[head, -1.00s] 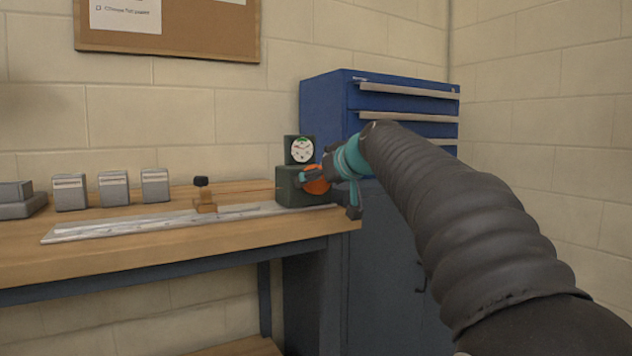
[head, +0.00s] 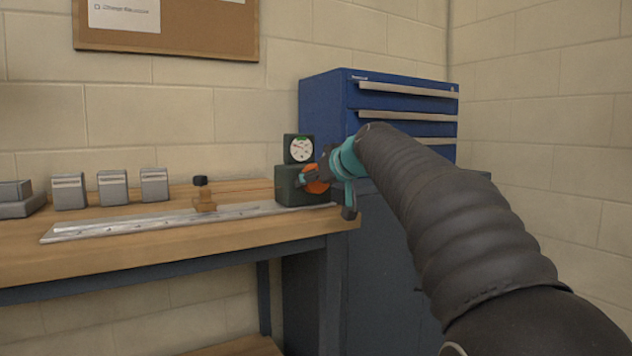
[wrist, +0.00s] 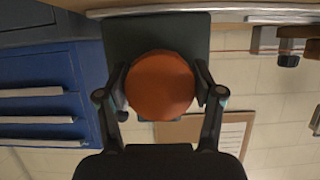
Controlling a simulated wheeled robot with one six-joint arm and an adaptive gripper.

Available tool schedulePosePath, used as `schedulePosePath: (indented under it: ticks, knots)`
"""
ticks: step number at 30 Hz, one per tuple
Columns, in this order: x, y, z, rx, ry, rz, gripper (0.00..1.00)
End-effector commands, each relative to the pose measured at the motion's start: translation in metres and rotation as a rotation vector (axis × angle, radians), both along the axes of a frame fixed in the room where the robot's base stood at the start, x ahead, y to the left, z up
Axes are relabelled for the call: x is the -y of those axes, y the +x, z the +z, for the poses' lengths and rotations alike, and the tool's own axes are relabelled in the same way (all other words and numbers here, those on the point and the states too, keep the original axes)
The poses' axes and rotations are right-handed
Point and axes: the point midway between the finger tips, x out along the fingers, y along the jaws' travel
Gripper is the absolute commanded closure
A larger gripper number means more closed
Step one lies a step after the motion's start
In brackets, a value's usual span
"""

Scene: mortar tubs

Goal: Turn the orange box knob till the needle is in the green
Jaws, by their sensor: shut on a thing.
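The dark green box (head: 290,190) stands at the right end of the workbench, with a round white dial (head: 300,149) on top. The dial has a green band along its upper edge; its needle is too small to read surely, but seems to point to the left. The orange knob (head: 317,181) is on the box's front, partly hidden by my gripper. In the wrist view the orange knob (wrist: 160,85) sits between both fingers. My gripper (wrist: 162,90) is shut on it, one finger at each side. It also shows in the head view (head: 318,179).
A blue drawer cabinet (head: 325,115) stands right behind the box. A metal rail (head: 150,225) lies along the bench (head: 100,262), with a wooden block with a black knob (head: 204,197) beside it. Several grey blocks (head: 112,188) stand at left.

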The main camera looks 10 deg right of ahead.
Motion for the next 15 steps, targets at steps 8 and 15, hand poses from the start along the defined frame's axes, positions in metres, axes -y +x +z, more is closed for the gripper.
schedulePosePath:
  ticks: [8,15]
  knots:
    - [0.0005,0.0009,-0.0001,-0.036,0.113,-0.001,0.68]
    - [0.0001,0.0007,0.0,-0.098,0.308,-0.001,0.68]
